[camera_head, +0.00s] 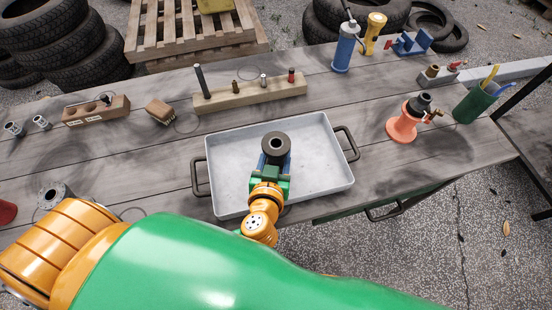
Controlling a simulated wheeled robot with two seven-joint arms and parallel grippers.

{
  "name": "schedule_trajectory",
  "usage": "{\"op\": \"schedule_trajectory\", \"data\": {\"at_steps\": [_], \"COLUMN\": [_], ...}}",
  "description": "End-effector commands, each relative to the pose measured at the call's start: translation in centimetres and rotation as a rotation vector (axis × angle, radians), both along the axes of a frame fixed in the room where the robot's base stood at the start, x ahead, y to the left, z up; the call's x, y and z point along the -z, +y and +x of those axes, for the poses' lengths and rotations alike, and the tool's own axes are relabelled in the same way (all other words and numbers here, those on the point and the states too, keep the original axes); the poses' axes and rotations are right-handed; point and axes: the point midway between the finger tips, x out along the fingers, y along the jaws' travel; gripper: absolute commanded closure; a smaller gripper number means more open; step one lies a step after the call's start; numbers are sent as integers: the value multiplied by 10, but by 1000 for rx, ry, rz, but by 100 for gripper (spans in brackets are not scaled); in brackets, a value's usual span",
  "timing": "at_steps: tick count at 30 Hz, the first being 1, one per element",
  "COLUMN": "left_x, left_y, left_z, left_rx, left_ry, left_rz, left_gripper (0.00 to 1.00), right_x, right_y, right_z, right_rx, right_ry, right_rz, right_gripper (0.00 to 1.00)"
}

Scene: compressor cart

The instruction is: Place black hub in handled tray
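The handled tray (225,150) is a shallow light-grey tray with a dark handle at its left and right ends, lying on the middle of the workbench. I cannot tell whether the hub touches the tray floor. My large green and orange arm covers the lower part of the view. My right gripper does not show.
A grey ring-shaped part (55,194) stands at the left. A wooden block with pegs (250,92) lies behind the tray. A red-orange part (403,124) and a green cup (474,103) stand at the right. The bench is clear just right of the tray.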

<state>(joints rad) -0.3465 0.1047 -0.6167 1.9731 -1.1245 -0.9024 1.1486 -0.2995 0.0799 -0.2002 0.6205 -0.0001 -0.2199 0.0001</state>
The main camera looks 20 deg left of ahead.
Motion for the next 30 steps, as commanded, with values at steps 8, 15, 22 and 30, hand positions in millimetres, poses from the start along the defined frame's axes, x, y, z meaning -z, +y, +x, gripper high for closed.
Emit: {"op": "schedule_trajectory", "data": {"at_steps": [8, 15, 22, 30], "left_x": [0, 0, -3, -25], "left_y": [0, 0, -2, -13], "left_z": [-1, -1, -7, -66], "left_rx": [-1, -1, 0, -1], "left_ry": [3, 3, 5, 7], "left_rz": [0, 0, -2, -3], "left_gripper": [39, 17, 17, 17], "right_x": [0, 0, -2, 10], "right_y": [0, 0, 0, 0], "right_z": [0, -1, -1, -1], "right_rx": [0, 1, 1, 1], "right_ry": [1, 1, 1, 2], "right_rz": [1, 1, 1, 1], "right_gripper": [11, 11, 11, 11]}}
